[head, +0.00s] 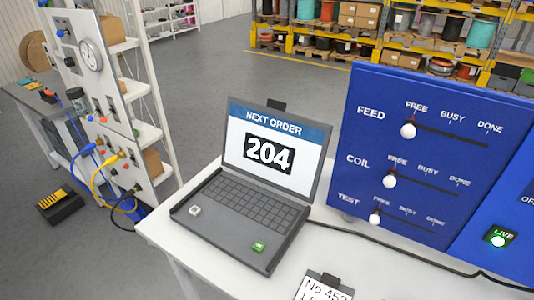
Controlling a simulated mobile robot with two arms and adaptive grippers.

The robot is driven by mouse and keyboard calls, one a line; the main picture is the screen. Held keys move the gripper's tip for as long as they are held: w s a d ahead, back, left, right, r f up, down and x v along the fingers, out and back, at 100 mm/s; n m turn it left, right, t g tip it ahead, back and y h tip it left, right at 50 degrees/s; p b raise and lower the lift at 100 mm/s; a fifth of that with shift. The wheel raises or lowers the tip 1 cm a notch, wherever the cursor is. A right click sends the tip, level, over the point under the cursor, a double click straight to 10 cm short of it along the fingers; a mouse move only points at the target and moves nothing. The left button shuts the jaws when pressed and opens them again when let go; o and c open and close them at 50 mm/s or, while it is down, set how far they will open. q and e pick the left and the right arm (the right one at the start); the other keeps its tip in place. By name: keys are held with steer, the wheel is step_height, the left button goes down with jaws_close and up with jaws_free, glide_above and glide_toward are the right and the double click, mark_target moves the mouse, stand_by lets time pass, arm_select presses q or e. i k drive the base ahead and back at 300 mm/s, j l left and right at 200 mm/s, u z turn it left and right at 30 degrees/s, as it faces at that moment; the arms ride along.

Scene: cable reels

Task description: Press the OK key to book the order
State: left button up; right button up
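A dark grey laptop (222,233) stands open on a white table. Its screen (270,152) reads "NEXT ORDER" and "204". A green key (259,246) sits at the front right of the laptop's base; its label is too small to read. A pale key (195,210) sits at the front left of the base. Neither of my grippers shows in the head view, and nothing touches the laptop.
A blue panel (372,111) with FEED, COIL and TEST sliders stands right of the laptop, all knobs at FREE. A LIVE lamp (498,240) glows green. A clipboard card (323,288) lies at the table's front. A cable (400,250) crosses the table.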

mark_target(259, 247)
steer(key=k+l+z, duration=0.1)
steer(key=z, duration=0.4)
steer(key=k+l+z, duration=0.15)
steer(key=z, duration=0.35)
steer(key=k+l, duration=0.05)
